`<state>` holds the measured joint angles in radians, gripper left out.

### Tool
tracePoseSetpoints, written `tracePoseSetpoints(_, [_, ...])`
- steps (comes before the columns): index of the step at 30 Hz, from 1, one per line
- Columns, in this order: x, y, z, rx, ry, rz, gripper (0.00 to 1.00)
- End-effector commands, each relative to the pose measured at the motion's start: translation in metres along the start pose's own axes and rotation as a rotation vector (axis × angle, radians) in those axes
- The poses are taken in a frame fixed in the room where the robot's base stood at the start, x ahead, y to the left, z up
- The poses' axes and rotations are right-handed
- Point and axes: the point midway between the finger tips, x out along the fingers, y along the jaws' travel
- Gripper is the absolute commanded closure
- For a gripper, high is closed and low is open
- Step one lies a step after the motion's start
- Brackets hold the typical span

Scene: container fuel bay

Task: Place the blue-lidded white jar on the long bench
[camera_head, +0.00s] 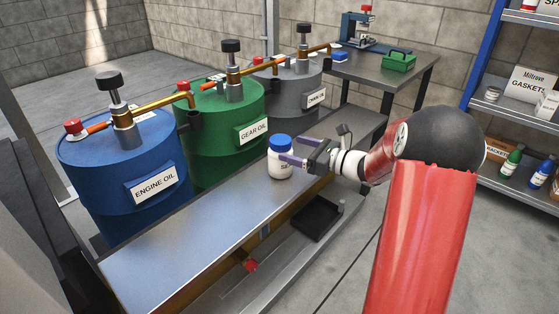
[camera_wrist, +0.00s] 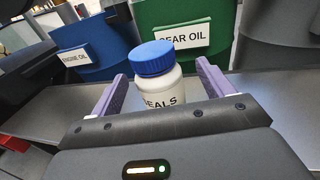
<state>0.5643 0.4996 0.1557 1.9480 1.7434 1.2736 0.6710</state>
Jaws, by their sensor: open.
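The blue-lidded white jar (camera_head: 281,161) stands upright at the long bench (camera_head: 190,245), near the bench's middle and in front of the green drum. Its label reads "SEALS" in the wrist view (camera_wrist: 158,88). My gripper (camera_head: 292,153) reaches in from the right at jar height. In the wrist view, its purple fingers (camera_wrist: 160,92) are spread on both sides of the jar, with a visible gap at each side. The gripper is open. The jar's lower part is hidden behind the gripper body in the wrist view.
Blue engine oil (camera_head: 125,165), green gear oil (camera_head: 215,120) and grey (camera_head: 290,90) drums stand behind the bench, with brass taps. The bench's near left is bare. A black tray (camera_head: 316,217) lies below. A workbench (camera_head: 375,70) stands at the back and shelving (camera_head: 515,100) at right.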

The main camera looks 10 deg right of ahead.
Motion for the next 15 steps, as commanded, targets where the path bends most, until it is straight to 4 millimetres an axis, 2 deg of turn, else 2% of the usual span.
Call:
tracePoseSetpoints(10, [0.044, 0.008, 0.009, -0.002, 0.001, 0.004, 0.2])
tracePoseSetpoints(15, [0.051, 0.007, 0.009, -0.002, 0.002, 0.0, 0.2])
